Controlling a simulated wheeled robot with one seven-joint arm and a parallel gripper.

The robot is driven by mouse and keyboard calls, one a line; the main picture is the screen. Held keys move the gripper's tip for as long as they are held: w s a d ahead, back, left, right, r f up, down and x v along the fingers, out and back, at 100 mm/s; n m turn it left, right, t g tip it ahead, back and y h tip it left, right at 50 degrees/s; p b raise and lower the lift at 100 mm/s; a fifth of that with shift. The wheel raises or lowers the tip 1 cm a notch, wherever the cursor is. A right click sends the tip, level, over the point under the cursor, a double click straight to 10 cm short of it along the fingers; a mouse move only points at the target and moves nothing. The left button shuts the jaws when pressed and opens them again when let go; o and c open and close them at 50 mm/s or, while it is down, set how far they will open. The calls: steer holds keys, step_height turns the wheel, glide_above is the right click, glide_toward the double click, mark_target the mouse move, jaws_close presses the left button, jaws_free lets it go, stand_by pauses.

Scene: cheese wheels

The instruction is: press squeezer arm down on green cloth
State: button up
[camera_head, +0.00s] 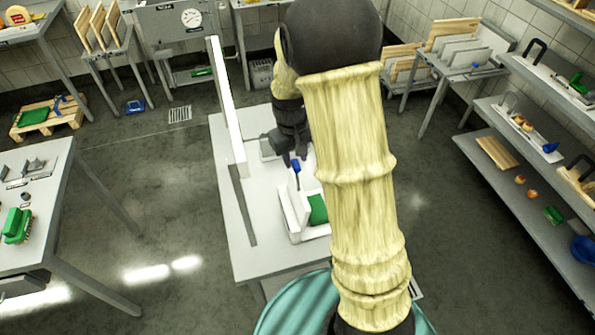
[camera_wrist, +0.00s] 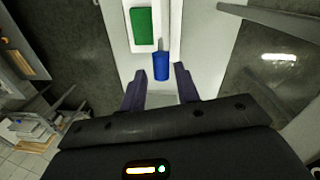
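The green cloth (camera_head: 318,209) lies in a white squeezer (camera_head: 291,212) on the white table; it also shows at the top of the wrist view (camera_wrist: 143,26). The squeezer's arm ends in a blue handle (camera_head: 296,168), which appears raised above the tray. My gripper (camera_head: 291,158) is over the table beside the blue handle. In the wrist view, my gripper (camera_wrist: 159,70) is open, its two dark fingers apart. The blue handle (camera_wrist: 161,66) lies in line with the gap between them; I cannot tell whether they touch it. My arm hides part of the squeezer in the head view.
A tall white upright panel (camera_head: 227,100) stands along the table's left side (camera_head: 236,235). A side table (camera_head: 28,240) with a green brush is at left. Shelves (camera_head: 540,220) with tools are at right.

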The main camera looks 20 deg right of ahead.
steer(key=p, duration=0.1)
glide_above(297, 190)
step_height(297, 190, down, 7)
steer(key=shift+w+d+f, duration=0.1)
steer(key=shift+f, duration=0.35)
jaws_close()
